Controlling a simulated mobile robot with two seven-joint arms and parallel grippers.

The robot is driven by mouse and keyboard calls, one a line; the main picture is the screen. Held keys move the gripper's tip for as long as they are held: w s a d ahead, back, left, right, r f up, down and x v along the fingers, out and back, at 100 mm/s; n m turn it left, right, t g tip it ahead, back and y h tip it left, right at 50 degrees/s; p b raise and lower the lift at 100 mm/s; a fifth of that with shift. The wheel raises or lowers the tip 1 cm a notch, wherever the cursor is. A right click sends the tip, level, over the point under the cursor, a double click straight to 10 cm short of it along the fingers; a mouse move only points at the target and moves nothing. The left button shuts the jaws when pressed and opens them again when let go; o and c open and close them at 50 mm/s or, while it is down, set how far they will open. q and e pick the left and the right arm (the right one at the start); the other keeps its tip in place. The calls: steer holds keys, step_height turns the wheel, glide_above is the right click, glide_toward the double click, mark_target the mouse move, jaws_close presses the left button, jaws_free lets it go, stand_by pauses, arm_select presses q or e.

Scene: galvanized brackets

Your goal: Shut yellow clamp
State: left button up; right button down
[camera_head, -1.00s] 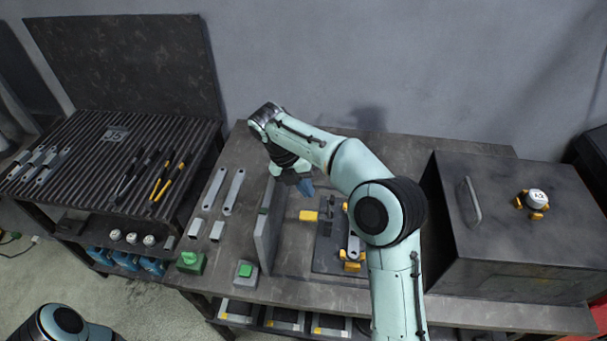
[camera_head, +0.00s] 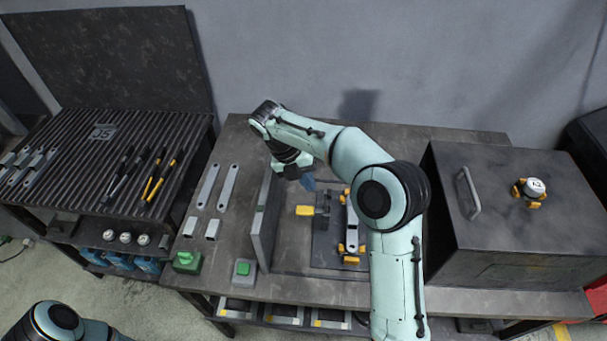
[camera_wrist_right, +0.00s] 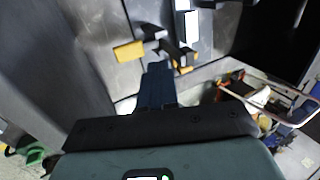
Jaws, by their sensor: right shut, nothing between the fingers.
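The yellow clamp's handle (camera_head: 305,210) sticks out to the left from its dark body (camera_head: 322,212) on a dark fixture plate (camera_head: 327,257). It also shows in the right wrist view (camera_wrist_right: 129,51). A grey metal bracket (camera_head: 352,228) lies on the plate to the right of the clamp, with yellow pieces at its ends. My right gripper (camera_head: 308,184) is shut and empty, its blue fingertips behind and above the yellow handle. In the right wrist view its fingers (camera_wrist_right: 157,70) point toward the clamp, apparently apart from the handle. My left gripper is out of view.
An upright grey panel (camera_head: 264,222) stands left of the clamp. A green button box (camera_head: 244,270) sits by the front edge. A large dark box (camera_head: 515,240) with a handle stands at right. Metal strips (camera_head: 208,187) lie at left. Part of my left arm shows at bottom left.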

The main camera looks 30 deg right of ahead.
steer(key=b, duration=0.1)
glide_above(316, 210)
step_height(316, 210, down, 4)
steer(key=shift+w+a+f, duration=0.1)
steer(key=shift+a+f, duration=0.05)
steer(key=shift+f, duration=0.1)
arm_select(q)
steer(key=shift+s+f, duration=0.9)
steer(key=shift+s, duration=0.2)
arm_select(e)
steer(key=shift+w, duration=0.1)
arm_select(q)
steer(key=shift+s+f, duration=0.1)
arm_select(e)
steer(key=shift+d+r+t+y, duration=0.1)
steer(key=shift+d+t+y, duration=0.2)
steer(key=shift+y, duration=0.2)
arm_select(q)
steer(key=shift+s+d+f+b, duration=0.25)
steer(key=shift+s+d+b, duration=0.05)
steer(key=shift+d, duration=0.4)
arm_select(e)
steer(key=shift+a, duration=0.1)
